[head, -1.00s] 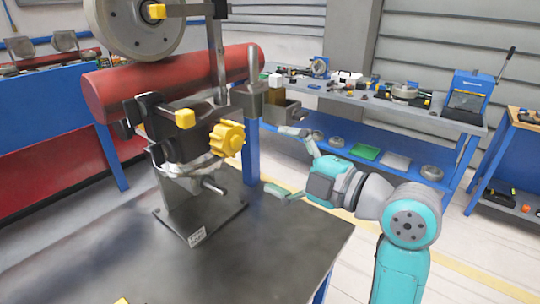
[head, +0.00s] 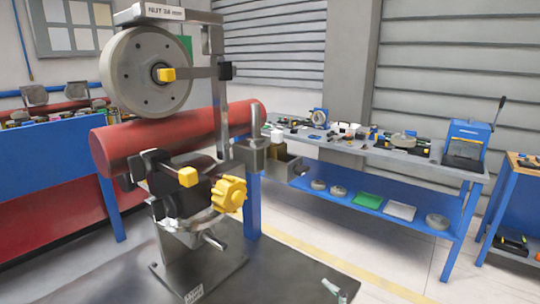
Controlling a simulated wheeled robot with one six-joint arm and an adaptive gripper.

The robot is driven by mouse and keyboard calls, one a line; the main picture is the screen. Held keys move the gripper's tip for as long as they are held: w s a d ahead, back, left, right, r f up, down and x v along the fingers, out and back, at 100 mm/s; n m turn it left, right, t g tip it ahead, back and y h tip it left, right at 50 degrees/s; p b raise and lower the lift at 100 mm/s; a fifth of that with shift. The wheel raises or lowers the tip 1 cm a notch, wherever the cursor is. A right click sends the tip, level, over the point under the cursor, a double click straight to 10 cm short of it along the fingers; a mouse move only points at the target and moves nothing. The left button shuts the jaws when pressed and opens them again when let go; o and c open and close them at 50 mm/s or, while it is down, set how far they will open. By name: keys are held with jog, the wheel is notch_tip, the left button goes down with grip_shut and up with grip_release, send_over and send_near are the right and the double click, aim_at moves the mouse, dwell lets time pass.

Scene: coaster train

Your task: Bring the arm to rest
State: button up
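Only a small pale-teal tip of my gripper (head: 336,290) shows at the bottom edge of the head view, right of centre, over the dark workbench (head: 275,282). The rest of my gripper and arm is out of the picture. I cannot tell whether the gripper is open or shut, and no held object shows.
A machine stand with a yellow knob (head: 229,194) and a grey wheel (head: 146,72) stands on the bench at left. A red cylinder (head: 165,138) lies behind it. A blue-legged side table (head: 440,166) with tools stands at back right. Floor shows between.

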jog(key=s+d+f+m+h, duration=0.3)
jog(key=s+d+f+m, duration=0.1)
jog(key=s+f, duration=0.4)
jog(key=s+d+f+m+h, duration=0.3)
jog(key=s+f+m, duration=0.1)
jog(key=s+f, duration=0.4)
jog(key=s+d+m+h, duration=0.2)
jog(key=s+d+m, duration=0.1)
jog(key=s, duration=2)
jog(key=shift+s+d+m+h, duration=0.2)
jog(key=shift+s+m+h, duration=0.15)
jog(key=shift+m, duration=0.45)
jog(key=shift+a, duration=0.1)
